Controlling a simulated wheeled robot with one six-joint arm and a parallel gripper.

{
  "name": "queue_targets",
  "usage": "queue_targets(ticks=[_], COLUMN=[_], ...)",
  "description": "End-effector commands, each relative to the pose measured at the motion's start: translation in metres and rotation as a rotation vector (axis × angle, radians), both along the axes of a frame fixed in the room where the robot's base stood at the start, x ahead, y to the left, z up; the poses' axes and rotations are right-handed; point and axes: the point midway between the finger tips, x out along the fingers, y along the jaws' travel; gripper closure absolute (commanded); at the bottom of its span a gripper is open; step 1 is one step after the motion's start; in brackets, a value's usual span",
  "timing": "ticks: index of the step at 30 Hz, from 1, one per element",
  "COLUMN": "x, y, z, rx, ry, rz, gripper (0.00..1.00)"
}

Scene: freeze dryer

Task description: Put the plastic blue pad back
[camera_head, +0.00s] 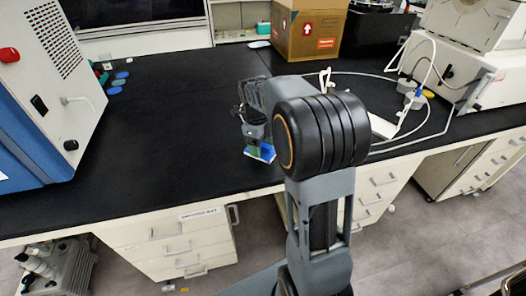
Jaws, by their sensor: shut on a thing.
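My gripper (256,136) hangs over the black bench top, left of the big arm joint, and points down. It is shut on a small blue pad (262,152), which shows green and pale parts at its edges. My own arm and gripper body hide part of the pad. The pad is near the front edge of the bench; I cannot tell whether it touches the surface. Several other small blue pieces (119,79) lie at the left, beside the white and blue machine.
The white and blue machine (50,95) stands at the left. A cardboard box (308,35) stands at the back. White equipment (455,75) with looping pale tubing is at the right. The black bench top (165,135) is clear between the machine and my gripper.

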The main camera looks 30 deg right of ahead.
Motion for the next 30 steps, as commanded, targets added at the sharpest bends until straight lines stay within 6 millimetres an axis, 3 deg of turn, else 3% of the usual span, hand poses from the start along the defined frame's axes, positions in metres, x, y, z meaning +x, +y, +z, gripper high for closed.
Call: queue_targets(ticks=[9, 15, 16, 21, 24, 30], x=[0.002, 0.002, 0.002, 0.002, 0.002, 0.002], y=[-0.005, -0.005, -0.005, -0.005, -0.005, -0.005], z=[-0.037, -0.037, -0.037, -0.037, -0.037, -0.036], rx=[0.0, 0.0, 0.001, 0.0, 0.001, 0.001], ry=[0.003, 0.0, 0.0, 0.001, 0.0, 0.0], rz=[-0.001, -0.001, -0.001, -0.001, -0.001, -0.001], gripper=[0.51, 0.51, 0.29, 0.13, 0.06, 0.06])
